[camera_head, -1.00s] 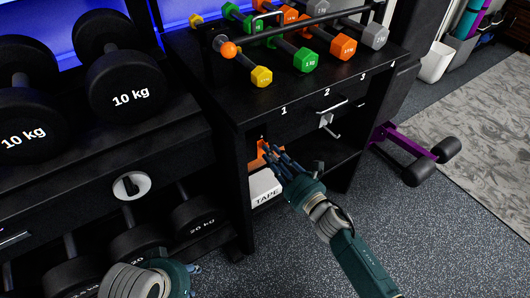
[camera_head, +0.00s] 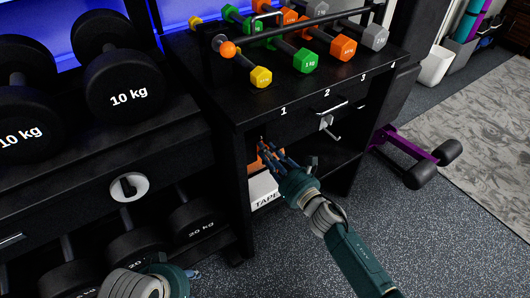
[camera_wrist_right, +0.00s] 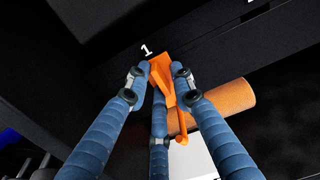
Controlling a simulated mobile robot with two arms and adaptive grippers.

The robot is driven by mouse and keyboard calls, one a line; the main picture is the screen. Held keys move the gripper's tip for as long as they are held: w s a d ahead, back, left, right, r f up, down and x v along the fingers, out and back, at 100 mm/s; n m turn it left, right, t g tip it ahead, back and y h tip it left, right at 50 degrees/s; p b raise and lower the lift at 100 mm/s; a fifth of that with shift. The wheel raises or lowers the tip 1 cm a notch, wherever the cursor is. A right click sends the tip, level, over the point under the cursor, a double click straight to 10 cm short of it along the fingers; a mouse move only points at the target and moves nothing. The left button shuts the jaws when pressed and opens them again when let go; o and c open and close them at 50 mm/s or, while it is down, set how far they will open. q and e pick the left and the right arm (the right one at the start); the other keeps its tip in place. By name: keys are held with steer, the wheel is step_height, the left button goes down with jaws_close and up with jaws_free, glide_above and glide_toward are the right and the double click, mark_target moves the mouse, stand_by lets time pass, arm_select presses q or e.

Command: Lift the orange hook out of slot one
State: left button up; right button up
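The orange hook (camera_wrist_right: 165,85) sits under the white number 1 on the dark rack front, in slot one. It shows as a flat orange plate with a thin arm hanging to a rounded end. My right gripper (camera_wrist_right: 161,68) has its blue fingers around the hook, with fingertips at both sides of the plate and another finger below. Whether they press on it I cannot tell. In the head view the right gripper (camera_head: 264,146) reaches under number 1 and largely hides the hook. My left gripper (camera_head: 192,272) is at the bottom edge, its fingers mostly hidden behind its wrist.
An orange cylinder (camera_wrist_right: 225,100) lies behind the hook, above a white TAPE box (camera_head: 264,190) on the shelf. A metal hook (camera_head: 328,122) hangs under number 2. Coloured dumbbells (camera_head: 305,60) stand on top. Black 10 kg dumbbells (camera_head: 125,90) are at left.

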arm_select(q)
steer(key=shift+w, duration=0.15)
arm_select(e)
steer(key=shift+w+r, duration=0.15)
steer(key=shift+r, duration=0.15)
arm_select(q)
steer(key=shift+w+d+r+t, duration=0.1)
steer(key=shift+w+t, duration=0.1)
steer(key=shift+w, duration=0.2)
steer(key=shift+w+d+r+t, duration=0.1)
steer(key=shift+w+t, duration=0.1)
steer(key=shift+w, duration=0.15)
arm_select(e)
steer(key=shift+r, duration=0.1)
steer(key=shift+c, duration=0.2)
jaws_close()
